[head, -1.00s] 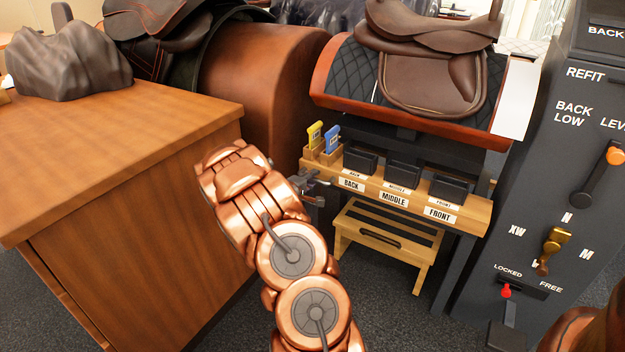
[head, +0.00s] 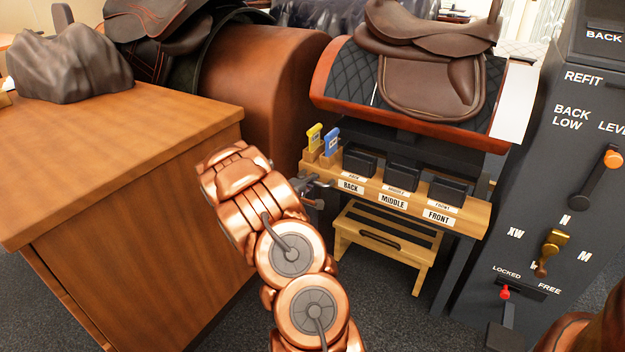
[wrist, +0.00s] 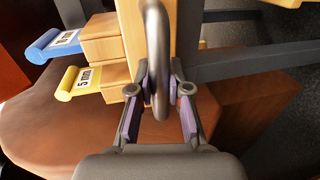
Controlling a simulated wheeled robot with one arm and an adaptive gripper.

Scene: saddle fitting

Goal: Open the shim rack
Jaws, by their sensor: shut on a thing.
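The wooden shim rack (head: 400,199) is a ledge under the saddle stand, labelled BACK, MIDDLE and FRONT, with black holders above the labels. Yellow (head: 314,137) and blue (head: 332,142) tagged shims stand in wooden blocks at its left end. My gripper (head: 320,184) is at that left end. In the wrist view, my gripper (wrist: 160,92) is shut on a curved grey metal handle (wrist: 157,40) in front of the rack's wood (wrist: 132,25). The yellow (wrist: 78,84) and blue (wrist: 54,44) tags lie left of the fingers. The exact finger contact is partly hidden by the handle.
A wooden counter (head: 110,110) with a grey rock-like lump stands close left of my arm. A small wooden step stool (head: 385,245) is under the rack. A dark panel (head: 560,150) with levers stands to the right. A brown saddle (head: 425,60) sits above the rack.

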